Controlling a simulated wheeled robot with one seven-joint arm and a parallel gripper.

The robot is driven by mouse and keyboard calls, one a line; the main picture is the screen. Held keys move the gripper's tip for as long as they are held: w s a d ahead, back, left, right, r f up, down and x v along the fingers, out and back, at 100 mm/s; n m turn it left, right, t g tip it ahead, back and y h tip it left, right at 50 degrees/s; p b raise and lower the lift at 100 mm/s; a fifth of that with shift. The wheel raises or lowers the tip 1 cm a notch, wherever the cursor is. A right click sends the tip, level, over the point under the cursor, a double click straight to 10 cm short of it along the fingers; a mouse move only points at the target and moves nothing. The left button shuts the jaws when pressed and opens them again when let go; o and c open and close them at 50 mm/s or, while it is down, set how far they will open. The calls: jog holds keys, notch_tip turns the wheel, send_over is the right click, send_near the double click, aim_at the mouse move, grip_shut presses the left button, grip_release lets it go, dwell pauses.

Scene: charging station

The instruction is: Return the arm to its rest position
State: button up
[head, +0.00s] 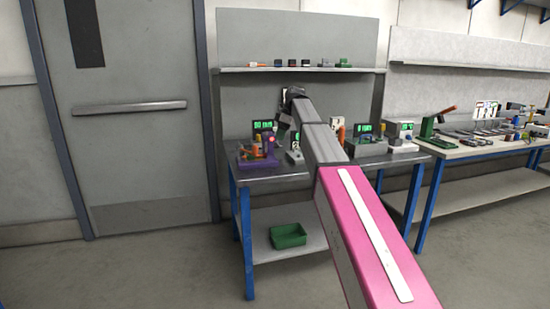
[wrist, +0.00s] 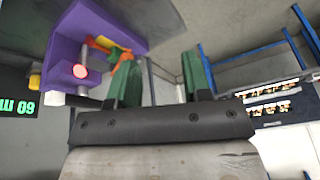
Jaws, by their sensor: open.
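My arm (head: 325,145) reaches out over the workbench (head: 278,179) in the head view, its far end bent near the back panel. In the wrist view my gripper (wrist: 160,72) has its two green fingers spread apart, with nothing between them. A purple charging device (wrist: 112,32) with a round red light is close to the left finger and partly behind it. Something orange and yellow sits on that device. The same purple device (head: 258,162) stands at the left front of the bench in the head view. My fingertips cannot be made out in the head view.
Displays with green digits (head: 265,126) stand on the bench, and a grey charger (head: 367,143) is right of my arm. A shelf (head: 300,69) with small items is above. A green bin (head: 288,236) sits below. A second cluttered table (head: 465,150) is at right.

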jog(key=s+d+f+m, duration=0.2)
jog(key=s+f, duration=0.1)
jog(key=f, duration=0.4)
jog(key=s+d+f+m, duration=0.2)
jog(key=s+f, duration=0.1)
jog(key=f, duration=0.4)
jog(key=s+d+f+m+h, duration=0.1)
jog(key=s+d+f+m, duration=0.3)
jog(key=s+f, duration=0.5)
jog(key=s+d+f+m+h, duration=0.1)
jog(key=s+d+f+m, duration=0.3)
jog(key=s+f, duration=0.5)
jog(key=s+d+f+m+h, duration=0.2)
jog(key=s+d+f+m, duration=0.2)
jog(key=s+f, duration=0.6)
jog(key=shift+d+f+m, duration=0.25)
jog(key=shift+f+m, duration=0.05)
jog(key=shift+f, duration=0.15)
